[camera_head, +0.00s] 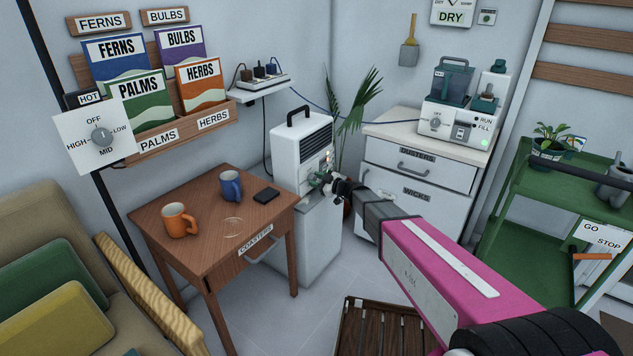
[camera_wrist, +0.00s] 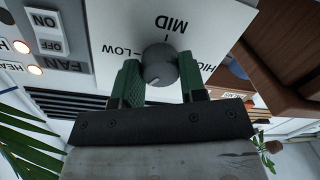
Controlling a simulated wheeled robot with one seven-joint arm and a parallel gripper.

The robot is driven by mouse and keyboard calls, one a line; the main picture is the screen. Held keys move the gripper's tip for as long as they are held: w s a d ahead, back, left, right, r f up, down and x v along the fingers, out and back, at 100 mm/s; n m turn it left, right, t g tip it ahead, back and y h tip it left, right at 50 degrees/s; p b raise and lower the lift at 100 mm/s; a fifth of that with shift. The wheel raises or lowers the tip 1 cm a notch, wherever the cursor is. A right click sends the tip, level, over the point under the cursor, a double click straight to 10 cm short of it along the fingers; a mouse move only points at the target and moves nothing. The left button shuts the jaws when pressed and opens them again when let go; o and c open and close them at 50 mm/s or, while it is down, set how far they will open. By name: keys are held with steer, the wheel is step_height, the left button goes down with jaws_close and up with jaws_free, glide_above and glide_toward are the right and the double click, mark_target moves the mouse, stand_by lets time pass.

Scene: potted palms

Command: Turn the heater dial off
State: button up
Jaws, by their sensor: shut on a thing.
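The white heater (camera_head: 300,146) stands on a pale cabinet behind the wooden table. My gripper (camera_head: 323,181) is at its front, low on the right side, and hides the dial in the head view. In the wrist view my gripper (camera_wrist: 157,72) has its green fingers on both sides of the round grey heater dial (camera_wrist: 159,60) and is shut on it. MID shows above the dial, LOW to its left and HIGH to its right. A pale mark on the dial points toward the lower left, away from MID. The area below the dial is hidden by my gripper.
A FAN switch (camera_wrist: 48,46) marked ON and OFF sits beside the heater dial. The table (camera_head: 196,240) holds an orange mug (camera_head: 178,221) and a blue mug (camera_head: 230,186). A slatted wooden crate (camera_head: 375,325) stands on the floor.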

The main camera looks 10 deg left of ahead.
steer(key=n, duration=0.5)
steer(key=shift+n+t, duration=0.3)
stand_by(0.4)
steer(key=o, duration=0.9)
steer(key=v, duration=1)
steer(key=shift+s+d+r, duration=0.15)
steer(key=shift+s+d, duration=0.05)
steer(key=shift+d, duration=0.15)
